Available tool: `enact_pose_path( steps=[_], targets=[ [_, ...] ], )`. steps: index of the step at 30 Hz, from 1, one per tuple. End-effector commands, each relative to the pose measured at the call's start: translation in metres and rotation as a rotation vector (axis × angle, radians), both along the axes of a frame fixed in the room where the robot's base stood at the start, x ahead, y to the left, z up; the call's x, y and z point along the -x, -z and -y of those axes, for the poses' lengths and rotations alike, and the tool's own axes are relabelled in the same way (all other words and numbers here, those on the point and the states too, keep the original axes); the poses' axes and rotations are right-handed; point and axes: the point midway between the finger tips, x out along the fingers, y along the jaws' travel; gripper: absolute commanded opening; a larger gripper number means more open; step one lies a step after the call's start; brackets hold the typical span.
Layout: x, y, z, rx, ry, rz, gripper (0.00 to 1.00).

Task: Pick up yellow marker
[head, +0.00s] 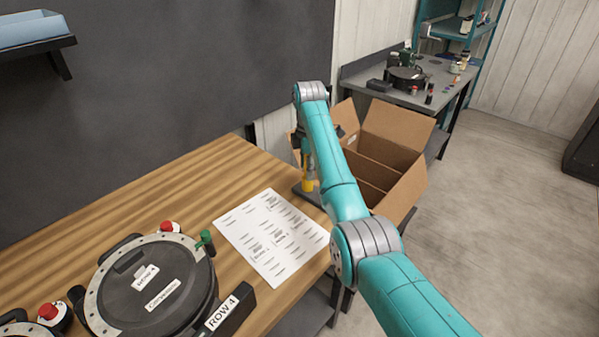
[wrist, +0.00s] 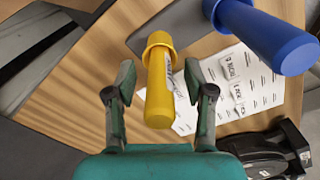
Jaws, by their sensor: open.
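The yellow marker (wrist: 158,88) has a wide capped end and a pale label on its side. It stands between the two fingers of my gripper (wrist: 159,80), with a visible gap on each side in the wrist view. My gripper is open. In the head view the yellow marker (head: 308,184) shows below my wrist at the table's far right end, partly hidden by my arm. A blue marker (wrist: 268,36) stands to the right of it in the wrist view. Both are by a dark grey holder (wrist: 195,22).
Printed sheets (head: 272,235) lie on the wooden table (head: 130,200). A round black seed meter (head: 155,285) with a "ROW 4" label sits at the front left. An open cardboard box (head: 385,150) stands beyond the table's right end. A second bench (head: 435,80) is farther back.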

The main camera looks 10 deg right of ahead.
Motion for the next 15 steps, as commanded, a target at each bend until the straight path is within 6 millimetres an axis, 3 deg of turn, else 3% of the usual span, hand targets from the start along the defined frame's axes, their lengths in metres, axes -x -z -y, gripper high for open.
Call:
enact_pose_path(
  steps=[8,15],
  targets=[
    [0.0004,0.0069,0.0055,0.000,0.000,0.001,0.53],
    [0.0004,0.0069,0.0052,0.000,0.000,0.001,0.00]
  ],
)
